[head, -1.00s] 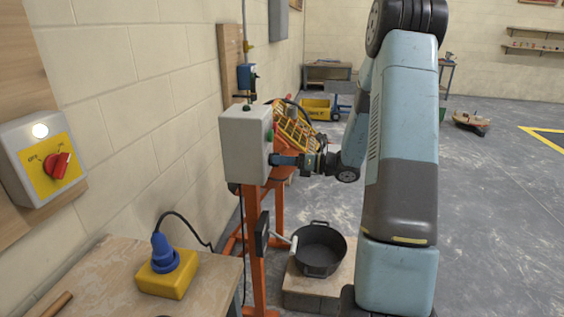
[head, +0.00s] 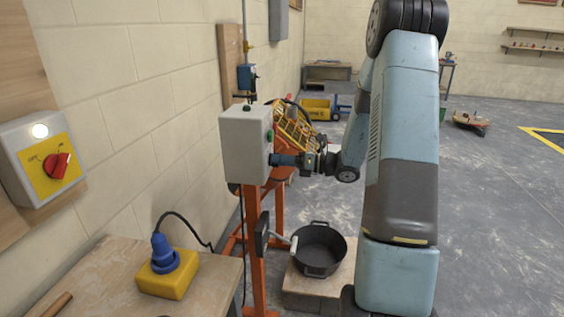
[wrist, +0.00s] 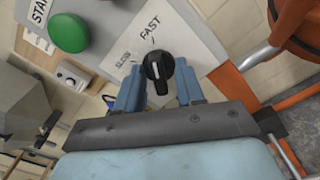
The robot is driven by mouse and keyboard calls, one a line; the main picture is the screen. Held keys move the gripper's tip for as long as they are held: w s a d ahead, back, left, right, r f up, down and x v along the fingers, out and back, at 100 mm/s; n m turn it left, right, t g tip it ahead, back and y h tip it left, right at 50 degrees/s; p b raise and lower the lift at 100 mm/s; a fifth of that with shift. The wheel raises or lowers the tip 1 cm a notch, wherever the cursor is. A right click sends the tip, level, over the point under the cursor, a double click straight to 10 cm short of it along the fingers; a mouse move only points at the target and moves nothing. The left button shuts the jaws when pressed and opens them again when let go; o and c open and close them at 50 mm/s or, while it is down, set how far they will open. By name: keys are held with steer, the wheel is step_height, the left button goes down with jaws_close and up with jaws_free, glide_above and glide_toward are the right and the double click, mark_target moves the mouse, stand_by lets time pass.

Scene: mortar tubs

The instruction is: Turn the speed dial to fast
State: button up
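The speed dial (wrist: 158,66) is a black knob with a pale pointer mark, on a light grey panel with SLOW and FAST printed beside it. Its handle stands roughly upright in the wrist view; which label the mark meets exactly I cannot tell. My gripper (wrist: 160,84) has one blue finger on each side of the knob, with what look like small gaps between them and the handle. In the head view my gripper (head: 272,160) is at the right side of the grey control box (head: 240,148), and the dial is hidden there.
A green START button (wrist: 69,33) is near the dial on the panel. An orange frame (head: 256,235) carries the box, with a yellow grille (head: 292,128) behind. A black tub (head: 319,250) stands below. A red switch (head: 57,165) is on the left wall.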

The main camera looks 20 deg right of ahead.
steer(key=v, duration=1.3)
steer(key=shift+s+d, duration=0.2)
steer(key=shift+d, duration=0.15)
steer(key=s+a+r+n+g+h, duration=0.35)
steer(key=s+a+n, duration=0.25)
steer(key=a+n, duration=0.2)
steer(key=s+a+r+n+g+h, duration=0.3)
steer(key=s+a+r+n+g, duration=0.25)
steer(key=a+n, duration=0.2)
steer(key=s+r+n+t+h, duration=0.2)
steer(key=s+r+n+h, duration=0.1)
steer(key=s+n, duration=0.4)
steer(key=s+r+n+t+h, duration=0.3)
steer(key=s+r+n+h, duration=0.1)
steer(key=s+n+h, duration=0.2)
steer(key=s+n, duration=0.1)
steer(key=n, duration=0.1)
steer(key=shift+a+r+n+t, duration=0.25)
steer(key=shift+n+t, duration=0.05)
steer(key=shift+n, duration=0.05)
